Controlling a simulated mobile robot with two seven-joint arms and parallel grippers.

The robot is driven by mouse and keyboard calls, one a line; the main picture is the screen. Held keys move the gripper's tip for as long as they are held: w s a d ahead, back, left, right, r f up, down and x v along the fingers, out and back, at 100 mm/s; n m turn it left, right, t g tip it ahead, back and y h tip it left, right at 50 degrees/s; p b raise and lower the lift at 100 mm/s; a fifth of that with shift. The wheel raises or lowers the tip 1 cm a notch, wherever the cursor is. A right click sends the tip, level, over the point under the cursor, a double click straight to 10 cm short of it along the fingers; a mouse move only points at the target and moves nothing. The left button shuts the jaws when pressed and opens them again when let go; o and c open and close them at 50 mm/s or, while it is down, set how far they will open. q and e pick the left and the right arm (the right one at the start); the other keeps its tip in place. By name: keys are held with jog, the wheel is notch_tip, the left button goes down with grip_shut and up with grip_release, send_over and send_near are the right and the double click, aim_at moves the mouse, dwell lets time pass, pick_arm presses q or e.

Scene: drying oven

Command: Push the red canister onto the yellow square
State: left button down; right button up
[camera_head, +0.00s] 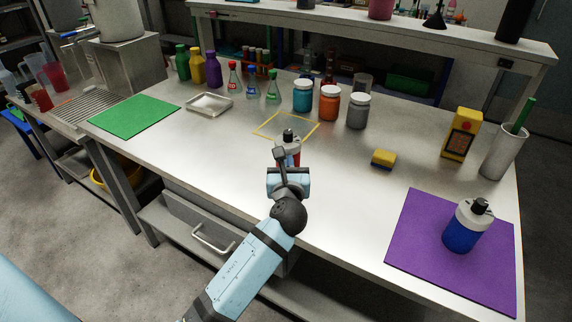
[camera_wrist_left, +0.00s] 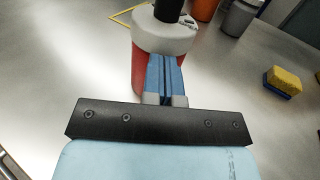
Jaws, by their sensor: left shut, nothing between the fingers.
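The red canister (camera_wrist_left: 138,72) stands upright on the steel table, with a white shoulder and a black cap. In the head view its lower body is mostly hidden behind my left gripper, and its white top (camera_head: 289,142) shows. The yellow square (camera_head: 262,130) is a thin outline on the table just behind the canister; its edge also shows in the wrist view (camera_wrist_left: 122,18). The canister is at or near its front edge; I cannot tell if they overlap. My left gripper (camera_wrist_left: 166,75) is shut and empty, its fingertips against or very close to the canister's near side. My right gripper is out of view.
Several jars, including an orange one (camera_head: 329,102), stand behind the square. A yellow sponge (camera_head: 383,158) lies to the right. A blue canister (camera_head: 466,228) stands on a purple mat (camera_head: 421,229). A metal tray (camera_head: 208,104) and green mat (camera_head: 134,115) lie left.

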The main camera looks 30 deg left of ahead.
aim_at(288, 145)
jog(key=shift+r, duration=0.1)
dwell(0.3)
pick_arm(q)
jog(key=shift+w+a+r, duration=0.1)
jog(key=shift+w+r, duration=0.05)
jog(key=shift+w, duration=0.05)
jog(key=p+x, duration=0.1)
jog(key=x, duration=0.1)
jog(key=p+x, duration=0.3)
jog(key=x, duration=0.1)
jog(key=shift+r, duration=0.35)
jog(key=x, duration=0.5)
jog(key=p+x, duration=0.1)
jog(key=x, duration=0.4)
jog(key=f+x, duration=0.1)
jog(key=x, duration=0.4)
jog(key=shift+w+p, duration=0.1)
jog(key=shift+p, duration=0.3)
jog(key=shift+w+a, duration=0.2)
jog(key=shift+w, duration=0.1)
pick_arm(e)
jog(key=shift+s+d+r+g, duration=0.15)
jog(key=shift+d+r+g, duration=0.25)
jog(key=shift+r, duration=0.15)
pick_arm(q)
jog(key=shift+s, duration=0.1)
